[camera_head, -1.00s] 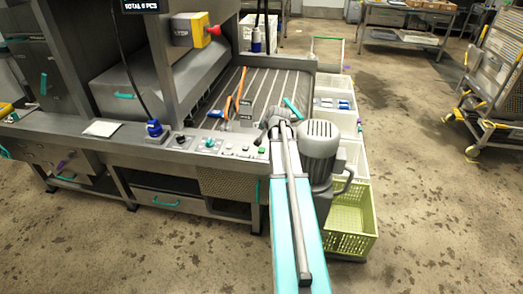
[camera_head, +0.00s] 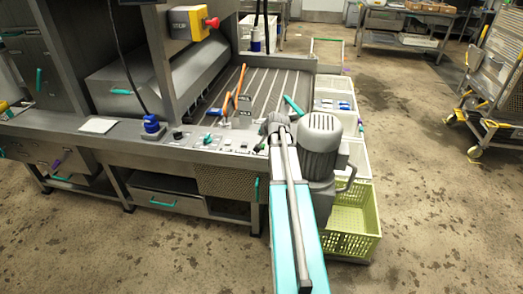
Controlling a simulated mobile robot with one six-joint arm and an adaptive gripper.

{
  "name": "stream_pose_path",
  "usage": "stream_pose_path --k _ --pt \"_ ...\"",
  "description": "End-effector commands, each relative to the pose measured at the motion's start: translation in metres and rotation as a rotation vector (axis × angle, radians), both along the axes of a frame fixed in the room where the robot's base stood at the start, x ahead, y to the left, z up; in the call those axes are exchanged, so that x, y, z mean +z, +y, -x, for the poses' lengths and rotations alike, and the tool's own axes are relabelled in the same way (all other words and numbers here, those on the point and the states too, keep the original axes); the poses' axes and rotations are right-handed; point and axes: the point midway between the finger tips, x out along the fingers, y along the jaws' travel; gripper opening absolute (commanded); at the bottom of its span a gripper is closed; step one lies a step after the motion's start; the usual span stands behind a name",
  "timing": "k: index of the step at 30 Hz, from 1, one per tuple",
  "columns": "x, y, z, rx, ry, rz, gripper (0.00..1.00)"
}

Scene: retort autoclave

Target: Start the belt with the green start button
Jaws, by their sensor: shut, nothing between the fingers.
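The control panel (camera_head: 190,140) runs along the front edge of the machine, with a teal knob (camera_head: 207,138), a black knob (camera_head: 178,134) and several small buttons. My arm reaches up from the bottom of the picture to the panel's right end. My gripper (camera_head: 259,149) is small and dark here, shut and empty, its tips low over the right end of the button row. The green start button is at that spot and is mostly hidden by the gripper. I cannot tell whether the tips touch it. The slatted belt (camera_head: 270,88) lies behind the panel.
A red stop button on a yellow box (camera_head: 193,22) sits above the panel. A blue knob (camera_head: 151,123) stands on the panel's left. A grey finned motor (camera_head: 321,135) is right beside my arm, above a yellow-green crate (camera_head: 353,221).

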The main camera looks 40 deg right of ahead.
Motion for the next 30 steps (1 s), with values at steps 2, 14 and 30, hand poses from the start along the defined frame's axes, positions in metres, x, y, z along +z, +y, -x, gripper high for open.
stream_pose_path --k 2,14,30 --pt "-0.011 0.000 0.000 0.000 0.000 0.000 0.00" --pt "-0.031 0.001 0.000 0.000 0.000 0.000 0.00" --pt "-0.031 0.001 -0.001 0.002 0.000 0.000 0.00"
